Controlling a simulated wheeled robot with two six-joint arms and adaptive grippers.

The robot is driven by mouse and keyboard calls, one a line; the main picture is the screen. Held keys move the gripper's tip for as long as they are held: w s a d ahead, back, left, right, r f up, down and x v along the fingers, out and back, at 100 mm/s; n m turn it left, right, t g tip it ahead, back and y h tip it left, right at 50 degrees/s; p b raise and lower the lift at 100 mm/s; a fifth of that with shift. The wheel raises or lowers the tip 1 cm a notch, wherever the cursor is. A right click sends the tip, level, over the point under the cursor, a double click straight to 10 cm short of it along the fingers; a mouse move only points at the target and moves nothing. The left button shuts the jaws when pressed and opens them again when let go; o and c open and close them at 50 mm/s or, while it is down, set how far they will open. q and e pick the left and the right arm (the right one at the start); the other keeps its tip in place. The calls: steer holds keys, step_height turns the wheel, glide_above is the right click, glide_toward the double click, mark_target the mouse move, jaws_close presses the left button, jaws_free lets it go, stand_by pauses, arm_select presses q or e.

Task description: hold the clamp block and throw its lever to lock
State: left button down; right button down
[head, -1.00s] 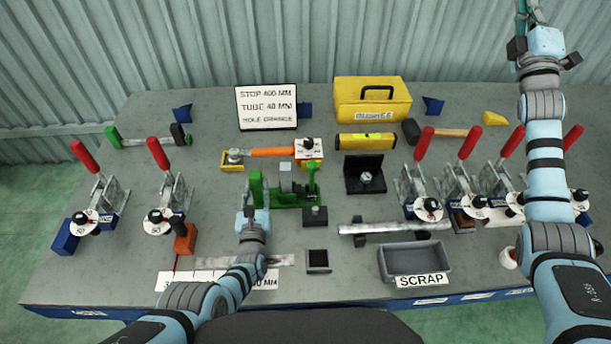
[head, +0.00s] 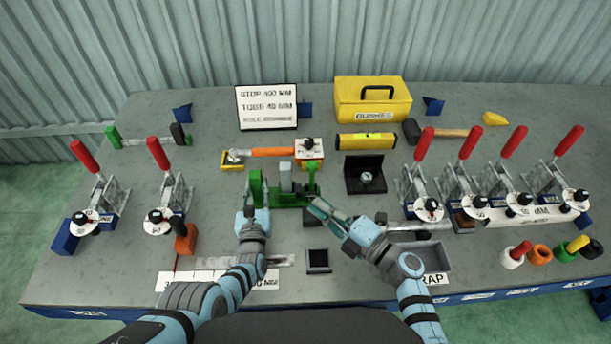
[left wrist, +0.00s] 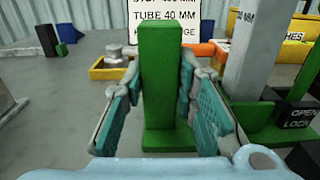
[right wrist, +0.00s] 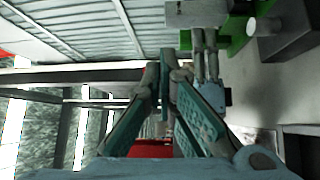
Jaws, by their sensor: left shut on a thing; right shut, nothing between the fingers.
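The green clamp block (head: 291,200) sits mid-table, with a green post (head: 256,186) at its left end and a grey block (head: 285,178) in its middle. Its green lever (head: 312,178) stands roughly upright at the right end. My left gripper (head: 248,205) is shut on the green post, which stands between its fingers in the left wrist view (left wrist: 165,85). An OPEN/LOCK label (left wrist: 298,115) shows at that view's right edge. My right gripper (head: 318,204) is shut and empty, just in front of the lever; contact cannot be told. Its fingertips show in the right wrist view (right wrist: 166,65).
A black fixture (head: 365,175) stands right of the lever. A steel tube (head: 415,226) and the scrap tray (head: 436,258) lie partly behind my right arm. Red-handled toggle clamps (head: 425,145) stand on both sides. A small black open box (head: 318,260) sits in front.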

steer(key=f+x, duration=0.1)
steer(key=x, duration=0.9)
steer(key=d, duration=0.1)
steer(key=w+d, duration=0.1)
steer(key=d, duration=0.1)
steer(key=shift+w+d+r, duration=0.35)
steer(key=shift+w+d, duration=0.05)
steer(key=shift+d+r, duration=0.1)
steer(key=shift+d, duration=0.55)
glide_toward(311, 176)
steer(key=shift+w+d, duration=0.8)
steer(key=shift+w, duration=0.9)
steer(key=shift+r, duration=0.6)
